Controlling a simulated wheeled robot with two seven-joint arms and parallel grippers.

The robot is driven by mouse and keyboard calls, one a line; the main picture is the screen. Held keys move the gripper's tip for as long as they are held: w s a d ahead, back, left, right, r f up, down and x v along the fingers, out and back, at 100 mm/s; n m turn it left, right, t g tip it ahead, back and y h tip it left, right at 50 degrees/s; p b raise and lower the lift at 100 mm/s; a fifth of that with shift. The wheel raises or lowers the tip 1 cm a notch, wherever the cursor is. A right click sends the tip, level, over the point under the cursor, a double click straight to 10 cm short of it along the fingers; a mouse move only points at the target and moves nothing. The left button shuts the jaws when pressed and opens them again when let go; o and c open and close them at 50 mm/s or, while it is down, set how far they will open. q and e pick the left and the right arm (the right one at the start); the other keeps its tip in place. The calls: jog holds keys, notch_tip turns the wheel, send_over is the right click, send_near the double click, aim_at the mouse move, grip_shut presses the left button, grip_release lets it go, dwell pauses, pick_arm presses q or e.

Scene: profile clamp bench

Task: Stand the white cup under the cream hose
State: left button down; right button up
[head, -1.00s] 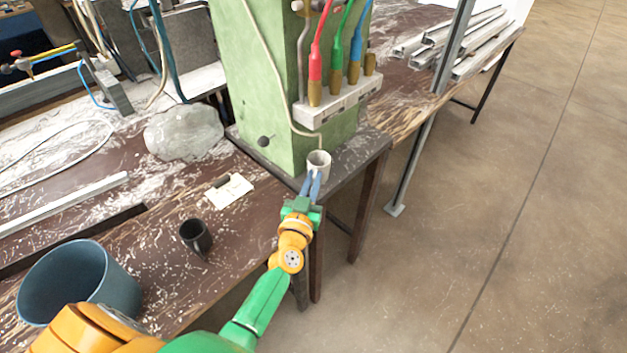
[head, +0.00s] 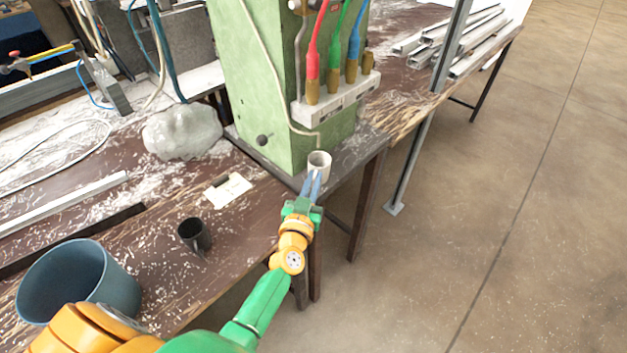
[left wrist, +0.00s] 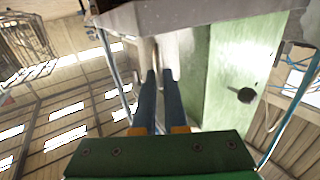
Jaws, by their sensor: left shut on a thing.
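The white cup (head: 319,165) is upright at the front corner of the dark ledge around the green column. My left gripper (head: 313,182) has its blue fingers shut on the cup from the front. In the left wrist view the fingers (left wrist: 160,75) reach toward a pale surface that looks like the cup (left wrist: 185,55). The cream hose (head: 262,52) runs down the column's face, bends right and ends close above and behind the cup. I cannot tell whether its tip is directly over the cup, or whether the cup's base touches the ledge. My right gripper is not in view.
Red, green and blue hoses with brass ends hang at a white block (head: 335,103) above the cup. A dark mug (head: 194,235), a blue-grey bucket (head: 78,280), a white card (head: 228,190) and a pale lump (head: 182,131) are on the bench. Floor is open at right.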

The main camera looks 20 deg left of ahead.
pick_arm(q)
jog(key=shift+f, duration=0.15)
jog(key=c, duration=0.9)
grip_release()
jog(key=shift+s, duration=0.1)
jog(key=shift+s+d+p, duration=0.2)
jog(key=shift+s+p, duration=0.25)
jog(key=shift+s, duration=0.7)
jog(key=shift+s+d+p, duration=0.2)
jog(key=shift+s+p, duration=0.25)
jog(key=shift+s, duration=0.7)
jog(key=s, duration=0.1)
jog(key=s+p, duration=0.1)
jog(key=s, duration=0.1)
jog(key=s+d, duration=0.1)
jog(key=s, duration=0.1)
